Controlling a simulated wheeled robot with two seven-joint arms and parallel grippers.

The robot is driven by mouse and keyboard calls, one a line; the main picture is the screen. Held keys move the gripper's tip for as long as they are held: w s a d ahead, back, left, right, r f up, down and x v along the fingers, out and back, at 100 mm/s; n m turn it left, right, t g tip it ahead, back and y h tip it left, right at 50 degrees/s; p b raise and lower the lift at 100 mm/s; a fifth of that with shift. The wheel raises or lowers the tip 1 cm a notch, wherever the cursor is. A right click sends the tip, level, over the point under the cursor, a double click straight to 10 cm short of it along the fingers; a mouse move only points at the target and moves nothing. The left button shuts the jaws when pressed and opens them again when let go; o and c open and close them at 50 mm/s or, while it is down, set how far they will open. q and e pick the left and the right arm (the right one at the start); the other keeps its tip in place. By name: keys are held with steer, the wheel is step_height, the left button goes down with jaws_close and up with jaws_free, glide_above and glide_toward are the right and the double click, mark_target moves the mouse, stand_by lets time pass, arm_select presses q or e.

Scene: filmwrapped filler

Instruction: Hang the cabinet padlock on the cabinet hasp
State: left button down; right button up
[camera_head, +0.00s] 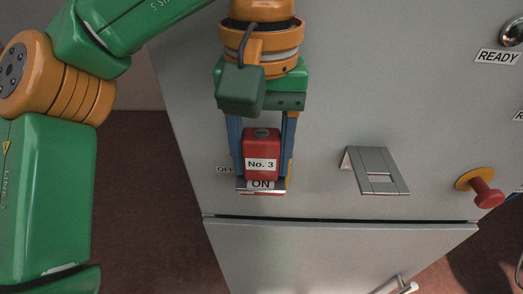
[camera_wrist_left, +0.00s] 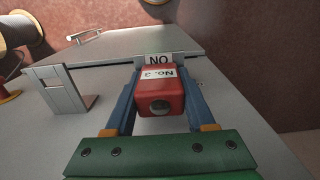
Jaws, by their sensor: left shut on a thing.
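The red padlock (camera_head: 262,142), labelled No. 3, is between the fingers of my left gripper (camera_head: 263,180) in front of the grey cabinet. In the left wrist view, the padlock (camera_wrist_left: 160,92) shows a round metal disc on its near end, between both fingers of my left gripper (camera_wrist_left: 160,85). Its shackle is hidden. An ON label (camera_head: 262,184) shows just below the padlock. A grey slotted metal plate (camera_head: 362,158), perhaps the hasp, projects from the cabinet to the right, apart from the padlock. It also shows in the left wrist view (camera_wrist_left: 58,72). My right gripper is out of view.
A red knob (camera_head: 488,197) on a yellow disc projects from the cabinet at the right. A READY label (camera_head: 498,57) is at upper right. A lower panel (camera_head: 310,255) with a bar handle (camera_head: 405,288) lies below a dark seam. The cabinet face between padlock and plate is clear.

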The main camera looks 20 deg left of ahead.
mark_target(266, 136)
arm_select(q)
steer(key=shift+f, duration=0.1)
steer(key=shift+c, duration=1.3)
jaws_free()
steer(key=shift+o, duration=0.5)
steer(key=shift+d, duration=0.3)
steer(key=shift+a, duration=0.15)
step_height(266, 136, up, 7)
steer(key=p, duration=0.4)
steer(key=shift+p, duration=0.35)
steer(key=shift+s+r, duration=0.1)
steer(key=shift+r, duration=0.1)
steer(key=shift+f, duration=0.1)
